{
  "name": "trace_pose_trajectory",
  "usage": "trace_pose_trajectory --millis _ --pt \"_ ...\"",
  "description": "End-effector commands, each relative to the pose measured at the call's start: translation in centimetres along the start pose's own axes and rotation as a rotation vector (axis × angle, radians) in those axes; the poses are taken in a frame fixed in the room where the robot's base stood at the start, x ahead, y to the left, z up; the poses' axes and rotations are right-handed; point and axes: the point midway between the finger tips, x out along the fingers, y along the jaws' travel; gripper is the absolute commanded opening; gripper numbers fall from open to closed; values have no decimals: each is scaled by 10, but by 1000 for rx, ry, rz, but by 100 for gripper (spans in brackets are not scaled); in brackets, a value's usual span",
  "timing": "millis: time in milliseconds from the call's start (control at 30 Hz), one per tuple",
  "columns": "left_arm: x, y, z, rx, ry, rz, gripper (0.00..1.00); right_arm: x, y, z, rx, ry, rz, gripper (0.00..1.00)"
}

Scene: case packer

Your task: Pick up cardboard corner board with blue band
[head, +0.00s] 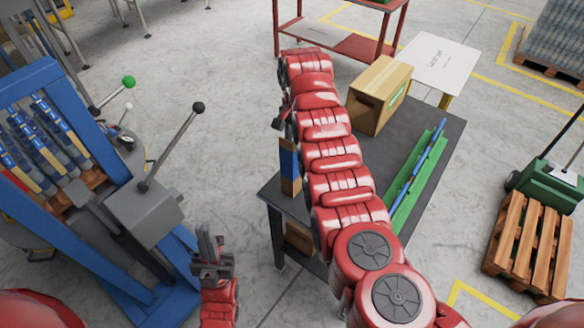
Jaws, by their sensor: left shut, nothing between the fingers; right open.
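The cardboard corner board with a blue band (289,181) stands upright at the left end of the dark table (273,194). Its right side is partly covered by my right arm. My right gripper (279,124) shows only in part, as dark pieces beside the arm just above the board; it is open. I cannot tell whether it touches the board. My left gripper (208,242) is shut and empty, pointing up, left of the table and apart from the board.
A cardboard box (370,109) and a green channel (408,207) with a blue rod are on the table. A blue-framed machine (78,95) with black-knobbed (198,108) and green-knobbed (128,82) levers stands left. A pallet (527,245) lies right. A red bench (340,42) stands behind.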

Motion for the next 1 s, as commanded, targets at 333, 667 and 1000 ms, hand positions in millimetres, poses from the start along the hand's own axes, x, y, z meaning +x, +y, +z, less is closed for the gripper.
trace_pose_trajectory --millis 333,667,1000 --pt "19 -1 -3 0 0 0 0 49 2 2 0 -6 6 41" --pt "18 -1 -3 0 0 0 0 55 0 1 0 -1 1 29" --pt "18 -1 -3 0 0 0 0 54 0 0 0 -1 1 0"
